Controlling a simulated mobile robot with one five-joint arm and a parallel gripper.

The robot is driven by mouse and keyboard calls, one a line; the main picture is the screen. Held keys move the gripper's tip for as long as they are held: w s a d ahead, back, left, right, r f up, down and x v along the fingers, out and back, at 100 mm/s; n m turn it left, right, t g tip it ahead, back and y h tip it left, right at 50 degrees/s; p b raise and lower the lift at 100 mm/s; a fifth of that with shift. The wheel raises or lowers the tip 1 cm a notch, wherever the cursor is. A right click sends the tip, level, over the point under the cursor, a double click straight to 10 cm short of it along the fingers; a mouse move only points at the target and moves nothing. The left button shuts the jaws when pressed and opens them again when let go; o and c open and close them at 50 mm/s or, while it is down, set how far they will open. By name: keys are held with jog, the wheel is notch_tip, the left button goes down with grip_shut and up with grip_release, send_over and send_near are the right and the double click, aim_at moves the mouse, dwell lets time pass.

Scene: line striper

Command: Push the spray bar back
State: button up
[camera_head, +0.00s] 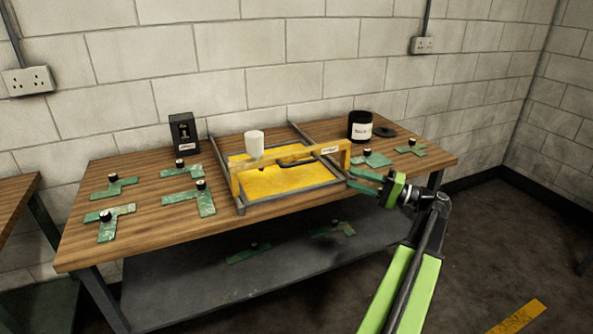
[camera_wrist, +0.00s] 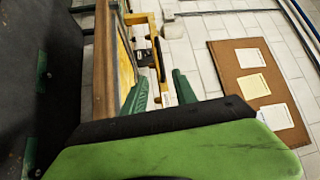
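The spray bar is a yellow beam (camera_head: 300,157) with a white label, lying across a rail frame on the bench. A dark bent rod shows along it. A yellow panel (camera_head: 270,182) lies beneath, between grey rails. My gripper (camera_head: 349,179) has green fingers just to the right of and in front of the bar's right end. In the wrist view my gripper (camera_wrist: 162,88) has its fingers apart, with yellow bar parts (camera_wrist: 157,60) beyond and between them. I cannot tell whether they touch the bar.
Green T-shaped plates with black knobs (camera_head: 187,198) lie left and right of the frame. A black box (camera_head: 184,132), a black jar (camera_head: 360,126) and a dark disc (camera_head: 385,132) stand at the back. A brown board with papers (camera_wrist: 250,80) hangs on the wall.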

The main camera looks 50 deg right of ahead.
aim_at(305, 163)
jog(key=p+x, duration=0.2)
jog(key=x, duration=1.5)
jog(key=shift+w+a, duration=0.15)
jog(key=shift+w, duration=0.1)
grip_shut()
dwell(0.6)
